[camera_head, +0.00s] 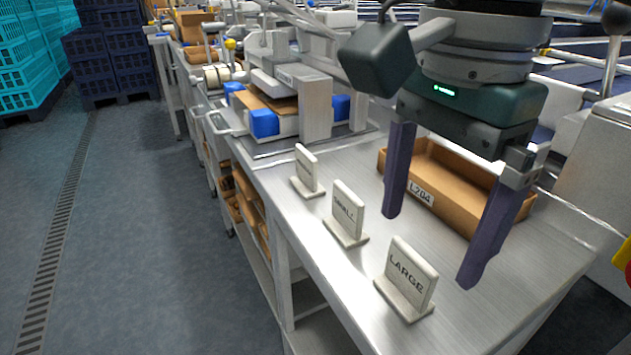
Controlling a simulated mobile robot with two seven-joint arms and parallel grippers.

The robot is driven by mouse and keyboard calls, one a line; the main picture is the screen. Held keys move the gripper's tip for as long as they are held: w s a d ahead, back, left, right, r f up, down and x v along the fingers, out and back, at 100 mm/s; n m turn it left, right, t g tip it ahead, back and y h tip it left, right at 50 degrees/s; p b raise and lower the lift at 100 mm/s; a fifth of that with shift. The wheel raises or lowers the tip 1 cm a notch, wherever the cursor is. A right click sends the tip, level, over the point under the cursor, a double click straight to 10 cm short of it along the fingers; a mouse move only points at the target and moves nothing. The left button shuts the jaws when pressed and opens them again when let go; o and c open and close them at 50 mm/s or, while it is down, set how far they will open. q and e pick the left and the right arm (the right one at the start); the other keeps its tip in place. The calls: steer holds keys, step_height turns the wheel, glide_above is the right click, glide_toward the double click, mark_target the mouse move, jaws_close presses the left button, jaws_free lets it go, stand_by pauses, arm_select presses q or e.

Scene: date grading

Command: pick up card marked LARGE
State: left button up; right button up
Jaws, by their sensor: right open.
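The card marked LARGE (409,275) stands upright on its small base near the front edge of the steel table (325,265). My right gripper (428,248) is open and points down, its two dark fingers wide apart with nothing between them that it grips. The fingers show above and behind the card in the picture; I cannot tell their exact height over the table. The card's face is fully visible. My left gripper is not in view.
A card marked SMALL (347,210) and another card (306,168) stand in line to the left. A cardboard box labelled L-204 (455,195) lies behind my right gripper. A machine with blue parts (264,122) stands at the table's far end. Floor is clear at left.

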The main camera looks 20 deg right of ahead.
mark_target(414, 254)
steer(key=f, duration=0.5)
steer(key=shift+w, duration=0.25)
steer(key=c, duration=1.3)
steer(key=shift+r, duration=0.15)
